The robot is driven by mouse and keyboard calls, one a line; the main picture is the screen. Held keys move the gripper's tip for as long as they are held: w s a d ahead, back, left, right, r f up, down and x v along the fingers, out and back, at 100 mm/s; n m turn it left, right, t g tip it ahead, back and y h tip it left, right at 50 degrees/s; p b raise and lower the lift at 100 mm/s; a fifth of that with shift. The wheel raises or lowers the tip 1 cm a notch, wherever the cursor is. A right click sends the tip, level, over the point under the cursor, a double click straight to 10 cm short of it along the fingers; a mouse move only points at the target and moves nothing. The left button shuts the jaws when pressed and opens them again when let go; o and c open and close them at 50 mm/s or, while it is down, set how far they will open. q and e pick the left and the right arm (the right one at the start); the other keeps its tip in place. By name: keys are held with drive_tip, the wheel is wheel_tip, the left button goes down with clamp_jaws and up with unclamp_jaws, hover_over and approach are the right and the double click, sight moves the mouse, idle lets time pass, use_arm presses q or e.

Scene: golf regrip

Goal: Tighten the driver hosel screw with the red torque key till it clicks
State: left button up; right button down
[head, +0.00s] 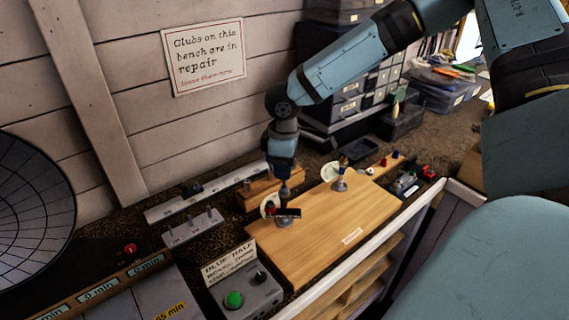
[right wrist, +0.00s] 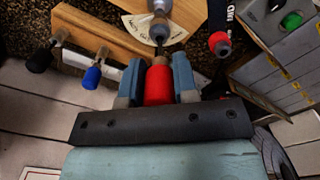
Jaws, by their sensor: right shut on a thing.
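My right gripper (head: 284,186) points down over the left part of the wooden board. In the right wrist view its two blue-grey fingers (right wrist: 158,84) are shut on the red torque key (right wrist: 158,86). The key's thin dark shaft points at the grey hosel (right wrist: 159,31), which stands by a cream fan-shaped dial (right wrist: 138,27). The tip appears to meet the hosel top, but I cannot tell whether it is seated in the screw. My left gripper is not in view.
A wooden rack holds a black-handled key (right wrist: 40,59) and a blue-handled key (right wrist: 92,77) close by. A second clamp with a dial (head: 331,173) stands further right. A grey box with a green button (head: 234,299) is at the front. The board's middle (head: 330,220) is clear.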

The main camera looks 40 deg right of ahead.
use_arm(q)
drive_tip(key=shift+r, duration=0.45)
use_arm(e)
drive_tip(key=shift+f, duration=0.1)
drive_tip(key=m+b, duration=0.1)
drive_tip(key=m, duration=0.2)
drive_tip(key=shift+f, duration=0.1)
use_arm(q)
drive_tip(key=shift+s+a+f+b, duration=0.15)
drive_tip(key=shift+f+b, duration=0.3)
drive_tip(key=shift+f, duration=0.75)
use_arm(e)
drive_tip(key=m, duration=0.2)
drive_tip(key=shift+m, duration=0.4)
drive_tip(key=c, duration=1.1)
unclamp_jaws()
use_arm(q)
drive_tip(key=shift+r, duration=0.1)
use_arm(e)
drive_tip(key=shift+o, duration=0.2)
